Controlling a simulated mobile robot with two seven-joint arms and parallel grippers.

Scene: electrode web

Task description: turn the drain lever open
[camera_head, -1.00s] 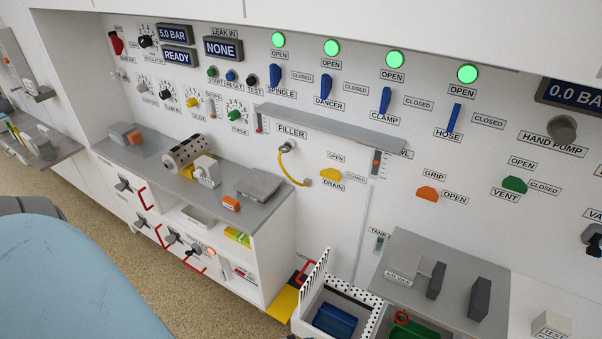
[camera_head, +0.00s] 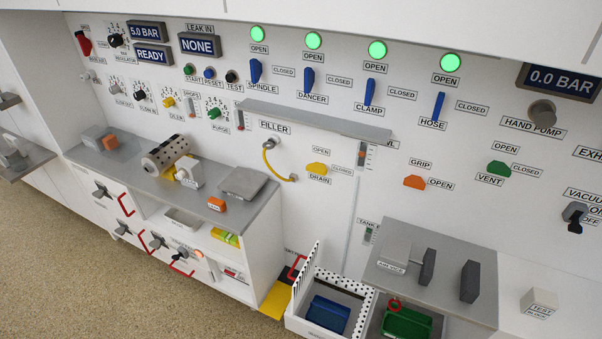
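The drain lever (camera_head: 317,169) is a small yellow handle on the white wall panel, in the middle of the head view. An OPEN label sits above it, a CLOSED label to its right and a DRAIN label just below. The handle is small, and I cannot tell clearly which label it points to. Nothing touches it. Neither of my grippers shows in this view.
A yellow hose (camera_head: 274,165) hangs from the filler port left of the lever. A grey shelf (camera_head: 310,120) juts out above. A grey counter (camera_head: 130,158) stands at left, an air-vice ledge (camera_head: 440,296) at lower right. Open bins (camera_head: 365,293) lie below. Floor at left is clear.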

